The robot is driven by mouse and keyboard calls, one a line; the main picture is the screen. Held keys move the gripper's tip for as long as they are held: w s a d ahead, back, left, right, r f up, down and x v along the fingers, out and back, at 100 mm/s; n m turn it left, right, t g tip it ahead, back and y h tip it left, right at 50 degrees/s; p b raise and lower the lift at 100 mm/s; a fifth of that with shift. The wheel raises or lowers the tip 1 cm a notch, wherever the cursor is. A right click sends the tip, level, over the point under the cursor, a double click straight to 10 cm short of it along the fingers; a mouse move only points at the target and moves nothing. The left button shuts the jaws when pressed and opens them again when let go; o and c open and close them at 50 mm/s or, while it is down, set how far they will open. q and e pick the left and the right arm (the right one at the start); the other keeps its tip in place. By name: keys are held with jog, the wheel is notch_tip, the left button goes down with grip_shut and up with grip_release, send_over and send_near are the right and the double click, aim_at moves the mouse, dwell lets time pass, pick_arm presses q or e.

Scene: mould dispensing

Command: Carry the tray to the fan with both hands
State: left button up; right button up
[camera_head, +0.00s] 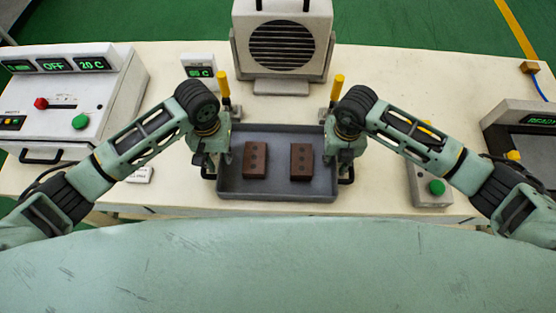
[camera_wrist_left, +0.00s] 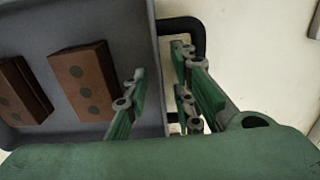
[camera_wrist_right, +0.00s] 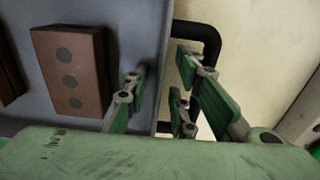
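The grey tray (camera_head: 278,163) lies on the bench at its middle, with two brown dotted blocks (camera_head: 255,160) (camera_head: 301,161) in it. The fan (camera_head: 282,45) stands behind it, its round grille facing the tray. My left gripper (camera_head: 208,163) is at the tray's left end, my right gripper (camera_head: 345,163) at its right end. In the left wrist view the fingers (camera_wrist_left: 160,95) stand apart, one inside the tray wall and one by the black handle (camera_wrist_left: 199,40). The right wrist view shows the same at the other handle (camera_wrist_right: 212,40). Finger contact cannot be told.
A control box (camera_head: 75,100) with green readouts stands at the left. Two yellow-topped posts (camera_head: 224,87) (camera_head: 338,88) rise between tray and fan. A green-button box (camera_head: 432,188) and a machine (camera_head: 525,130) are at the right. Clear bench shows before the fan.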

jog(key=shift+r, duration=0.25)
pick_arm(q)
notch_tip(320, 180, up, 10)
jog(key=shift+r, duration=0.15)
pick_arm(e)
notch_tip(320, 180, up, 12)
jog(key=shift+f, duration=0.2)
jog(key=shift+f, duration=0.1)
dwell(0.4)
